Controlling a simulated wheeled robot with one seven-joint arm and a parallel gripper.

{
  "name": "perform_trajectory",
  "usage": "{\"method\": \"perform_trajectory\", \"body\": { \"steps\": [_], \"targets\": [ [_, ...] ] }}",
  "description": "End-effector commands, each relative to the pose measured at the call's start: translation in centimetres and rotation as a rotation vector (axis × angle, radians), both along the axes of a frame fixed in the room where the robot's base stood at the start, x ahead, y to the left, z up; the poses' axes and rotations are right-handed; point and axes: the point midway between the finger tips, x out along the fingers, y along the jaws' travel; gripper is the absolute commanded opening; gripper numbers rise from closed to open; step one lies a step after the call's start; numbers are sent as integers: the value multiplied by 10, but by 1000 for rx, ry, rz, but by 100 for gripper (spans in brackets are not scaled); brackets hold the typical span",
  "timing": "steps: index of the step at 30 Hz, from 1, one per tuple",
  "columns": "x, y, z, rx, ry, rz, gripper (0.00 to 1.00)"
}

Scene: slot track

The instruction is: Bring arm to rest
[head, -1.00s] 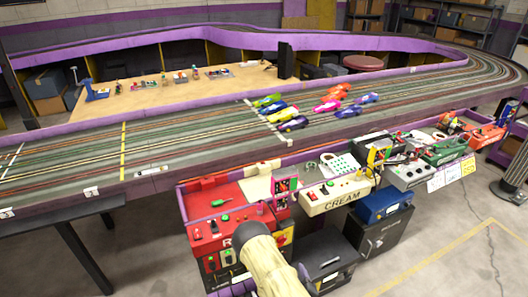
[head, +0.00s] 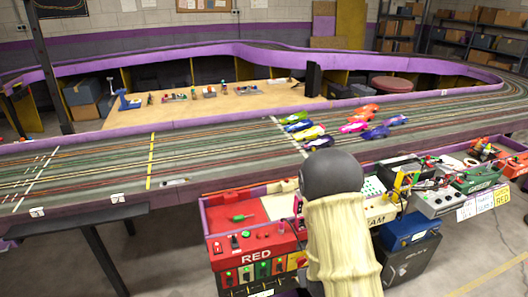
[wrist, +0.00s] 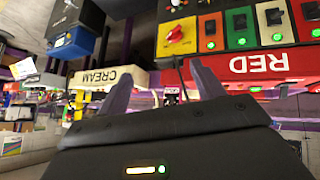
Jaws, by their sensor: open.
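My arm rises in the lower middle of the head view, in front of the control boxes and below the slot track (head: 90,170). My gripper (wrist: 170,72) shows in the wrist view with its two fingers spread apart and nothing between them. Its fingers are hidden behind my arm in the head view. Beyond the fingers are the red RED box (wrist: 265,62) and the CREAM box (wrist: 108,78), upside down in the wrist view. I cannot tell the exact gap between the fingers and the boxes.
Several toy cars (head: 352,127) stand on the track behind my arm. The red box (head: 257,256) is left of my arm. A blue case (head: 409,228) and a green box (head: 477,178) are to its right. Open floor (head: 480,255) lies at the lower right.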

Motion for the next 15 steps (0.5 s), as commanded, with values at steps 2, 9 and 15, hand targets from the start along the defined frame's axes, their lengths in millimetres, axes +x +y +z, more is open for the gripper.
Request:
{"method": "perform_trajectory", "body": {
  "steps": [2,9,15],
  "targets": [
    [-6,2,20,40,37,-21,67],
    [-40,7,71,132,178,-61,67],
    [-81,9,112,177,293,-84,67]
  ]
}}
